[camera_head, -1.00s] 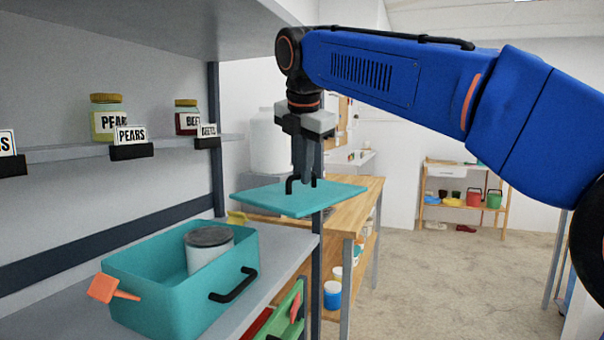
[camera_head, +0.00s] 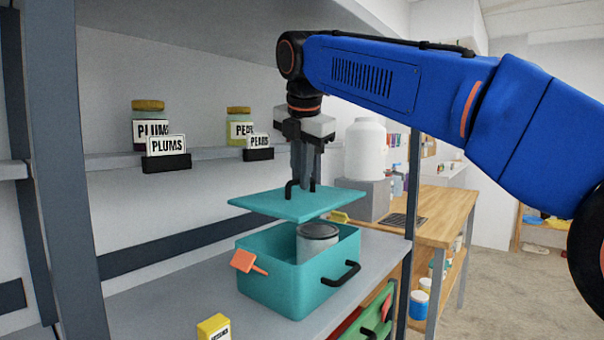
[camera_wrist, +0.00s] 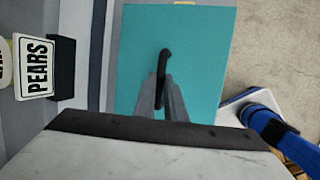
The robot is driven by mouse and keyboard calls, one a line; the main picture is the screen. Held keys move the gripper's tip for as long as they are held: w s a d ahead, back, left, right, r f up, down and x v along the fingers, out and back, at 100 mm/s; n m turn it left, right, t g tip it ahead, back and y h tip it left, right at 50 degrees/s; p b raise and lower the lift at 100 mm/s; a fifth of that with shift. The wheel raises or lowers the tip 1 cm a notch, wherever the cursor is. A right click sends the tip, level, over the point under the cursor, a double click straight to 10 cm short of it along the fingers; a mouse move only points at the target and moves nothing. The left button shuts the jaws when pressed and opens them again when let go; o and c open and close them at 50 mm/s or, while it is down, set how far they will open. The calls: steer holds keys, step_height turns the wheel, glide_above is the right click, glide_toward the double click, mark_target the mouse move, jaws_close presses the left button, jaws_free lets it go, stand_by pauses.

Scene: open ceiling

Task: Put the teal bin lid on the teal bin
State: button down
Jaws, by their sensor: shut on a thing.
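The teal bin lid (camera_head: 300,207) is a flat panel with a black handle on top. My gripper (camera_head: 304,184) is shut on that handle and holds the lid roughly level. In the wrist view the lid (camera_wrist: 198,60) hangs below my gripper (camera_wrist: 163,95), with the handle between the fingers. The teal bin (camera_head: 290,284) stands on the grey shelf, open at the top, with a black handle at its front. The lid appears above the bin's back left part, apart from it; the exact height gap is hard to tell. A grey-lidded can (camera_head: 318,245) stands inside the bin.
An orange tool-like piece (camera_head: 247,263) sticks out at the bin's left rim. A yellow box (camera_head: 213,328) is on the shelf in front. A dark shelf post (camera_head: 62,170) is at left. Jars and a PLUMS label (camera_head: 166,147) line the upper ledge. A wooden workbench (camera_head: 445,215) stands behind.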

mark_target(302, 197)
steer(key=shift+f, duration=3.65)
steer(key=shift+f, duration=0.45)
steer(key=c, duration=1.7)
jaws_free()
steer(key=shift+c, duration=0.2)
